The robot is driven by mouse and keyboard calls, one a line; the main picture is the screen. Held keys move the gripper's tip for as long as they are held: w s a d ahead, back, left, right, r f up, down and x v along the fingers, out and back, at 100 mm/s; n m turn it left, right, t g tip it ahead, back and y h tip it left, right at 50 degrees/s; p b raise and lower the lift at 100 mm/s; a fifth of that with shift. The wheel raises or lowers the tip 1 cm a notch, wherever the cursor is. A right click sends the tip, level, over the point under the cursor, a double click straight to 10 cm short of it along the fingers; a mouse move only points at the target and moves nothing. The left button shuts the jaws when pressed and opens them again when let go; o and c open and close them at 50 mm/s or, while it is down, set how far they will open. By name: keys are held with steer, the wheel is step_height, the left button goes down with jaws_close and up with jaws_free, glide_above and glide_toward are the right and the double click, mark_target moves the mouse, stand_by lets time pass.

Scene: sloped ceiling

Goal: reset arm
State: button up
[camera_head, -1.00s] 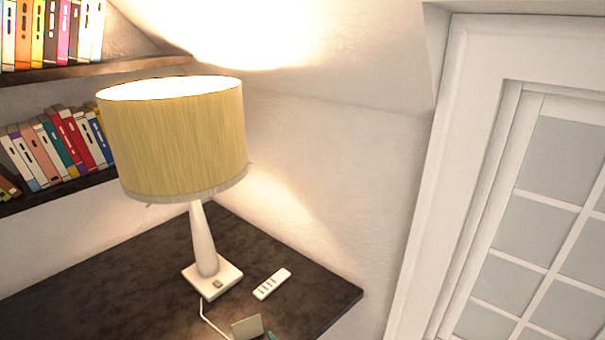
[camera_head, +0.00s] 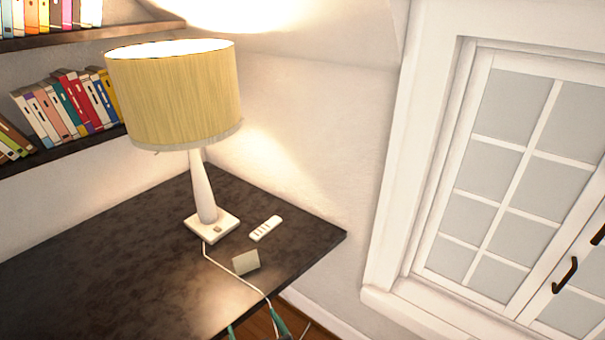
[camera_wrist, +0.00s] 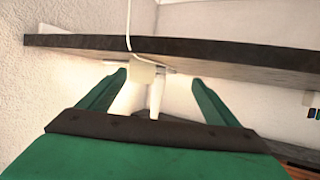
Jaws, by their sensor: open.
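My gripper (camera_head: 252,322) shows only in part at the bottom edge of the head view, by the near right edge of the dark table (camera_head: 110,270). In the wrist view my gripper (camera_wrist: 158,78) has its two green fingers spread wide apart, with nothing held between them. Beyond the fingers the dark table edge (camera_wrist: 230,57) crosses the picture.
A lit lamp with a yellow shade (camera_head: 175,98) stands on the table beside a white remote (camera_head: 266,228). A white cord (camera_head: 228,268) runs over the table. Shelves with books (camera_head: 75,105) are at left. A white paned window (camera_head: 500,180) is at right.

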steer(key=s+d+f+m+h, duration=0.1)
steer(key=s+d+f, duration=0.15)
steer(key=s, duration=0.35)
steer(key=s+d+f+m+t+h, duration=0.1)
steer(key=s+d+h, duration=0.1)
steer(key=s+d, duration=0.25)
steer(key=s+d+f+m+h, duration=0.1)
steer(key=s+d+f, duration=0.15)
steer(key=s, duration=0.35)
steer(key=s+d+r+m+t+h, duration=0.1)
steer(key=s+r, duration=0.2)
steer(key=s, duration=0.6)
steer(key=s+d+r+m+h, duration=0.1)
steer(key=s+r, duration=0.3)
steer(key=s, duration=0.5)
steer(key=shift+s+d+r+t, duration=0.2)
steer(key=shift+d+t, duration=0.2)
steer(key=shift+d, duration=0.15)
